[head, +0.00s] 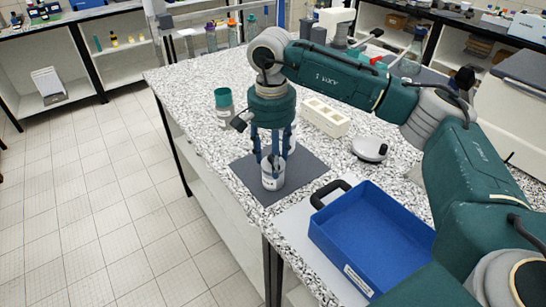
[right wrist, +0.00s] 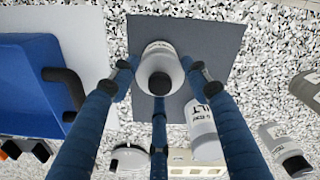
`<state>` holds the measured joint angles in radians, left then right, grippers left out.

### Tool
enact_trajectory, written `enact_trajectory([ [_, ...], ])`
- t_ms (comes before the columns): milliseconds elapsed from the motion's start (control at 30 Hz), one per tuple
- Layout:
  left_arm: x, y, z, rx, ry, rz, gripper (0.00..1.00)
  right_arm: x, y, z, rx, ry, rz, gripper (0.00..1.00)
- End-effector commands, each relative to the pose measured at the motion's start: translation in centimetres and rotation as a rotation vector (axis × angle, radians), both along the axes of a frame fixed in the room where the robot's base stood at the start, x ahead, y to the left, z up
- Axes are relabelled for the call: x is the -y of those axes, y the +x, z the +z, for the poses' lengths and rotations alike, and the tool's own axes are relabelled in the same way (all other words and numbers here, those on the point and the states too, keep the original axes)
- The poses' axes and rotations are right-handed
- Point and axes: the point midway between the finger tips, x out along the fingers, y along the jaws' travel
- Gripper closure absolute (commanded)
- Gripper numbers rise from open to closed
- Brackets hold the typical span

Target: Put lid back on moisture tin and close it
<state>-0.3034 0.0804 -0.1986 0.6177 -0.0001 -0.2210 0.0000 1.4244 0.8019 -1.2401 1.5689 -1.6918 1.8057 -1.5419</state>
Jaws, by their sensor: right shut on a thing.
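The moisture tin (head: 272,182), a short pale cylinder with a label, stands upright on the dark grey mat (head: 240,170). It also shows between the fingers in the right wrist view (right wrist: 160,56). My right gripper (head: 273,160) points straight down over it, its blue fingers closed around the top. The fingers hide much of the rim, so I cannot tell whether the lid is fully seated. My left gripper is out of view.
A blue tray (head: 370,235) with a black handle stands at the near right. A jar with a teal cap (head: 223,98) is left behind the mat. A cream block with wells (head: 325,117) and a round silver object (head: 370,148) stand behind right. A labelled white container (right wrist: 203,125) is close to the fingers.

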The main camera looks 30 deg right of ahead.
Motion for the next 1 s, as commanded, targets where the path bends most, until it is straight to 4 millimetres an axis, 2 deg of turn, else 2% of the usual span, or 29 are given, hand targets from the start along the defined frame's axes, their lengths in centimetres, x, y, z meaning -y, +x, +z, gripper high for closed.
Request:
enact_trajectory([
  [1000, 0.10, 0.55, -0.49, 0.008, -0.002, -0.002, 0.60, -0.02, -0.02, -0.64, 0.000, 0.000, 0.000, 0.67],
])
